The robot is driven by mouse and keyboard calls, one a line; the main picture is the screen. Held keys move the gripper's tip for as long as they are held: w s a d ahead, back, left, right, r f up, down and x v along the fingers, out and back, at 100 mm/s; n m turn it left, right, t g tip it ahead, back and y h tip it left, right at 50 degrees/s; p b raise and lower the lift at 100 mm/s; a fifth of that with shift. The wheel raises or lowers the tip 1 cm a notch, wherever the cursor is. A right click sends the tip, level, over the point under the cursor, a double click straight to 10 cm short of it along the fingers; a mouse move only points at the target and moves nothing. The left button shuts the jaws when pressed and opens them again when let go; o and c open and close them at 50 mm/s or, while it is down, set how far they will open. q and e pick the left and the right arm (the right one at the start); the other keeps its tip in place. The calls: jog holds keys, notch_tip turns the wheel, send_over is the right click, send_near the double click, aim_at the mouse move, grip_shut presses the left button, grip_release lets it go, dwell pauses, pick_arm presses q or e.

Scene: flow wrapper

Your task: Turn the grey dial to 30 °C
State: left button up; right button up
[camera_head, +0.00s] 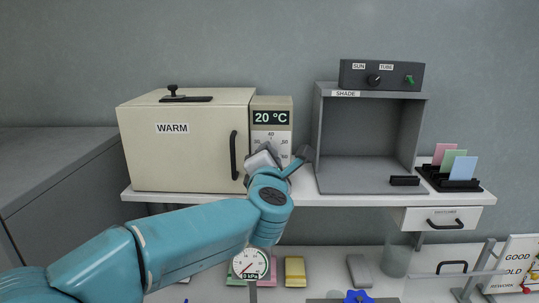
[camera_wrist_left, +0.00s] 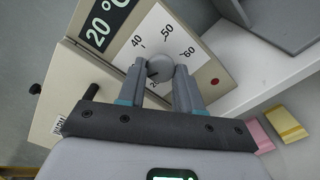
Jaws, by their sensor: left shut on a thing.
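The grey dial (camera_wrist_left: 159,69) sits on a white scale plate with the marks 40, 50 and 60 showing in the left wrist view. The lower marks are mostly hidden by my gripper. My left gripper (camera_wrist_left: 160,80) is shut on the dial, one finger on each side. The display (camera_head: 270,117) above the scale reads 20 °C; it also shows in the left wrist view (camera_wrist_left: 105,22). In the head view my left gripper (camera_head: 278,158) covers the dial at the control panel (camera_head: 285,102). My right gripper is in neither view.
The cream WARM box (camera_head: 190,150) with a black handle stands left of the panel. An open grey SHADE box (camera_head: 368,140) stands to the right on the white shelf (camera_head: 345,200). A gauge (camera_head: 250,264) and yellow block (camera_head: 295,271) are below.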

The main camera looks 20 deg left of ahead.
pick_arm(q)
jog(key=shift+d+m, duration=0.1)
jog(key=shift+m, duration=0.6)
jog(key=o, duration=1)
jog(key=shift+s+r, duration=0.1)
jog(key=shift+s, duration=0.05)
jog(key=shift+o, duration=0.2)
jog(key=b+v, duration=0.4)
jog(key=v, duration=1.2)
jog(key=shift+s+d, duration=0.1)
jog(key=shift+s, duration=0.05)
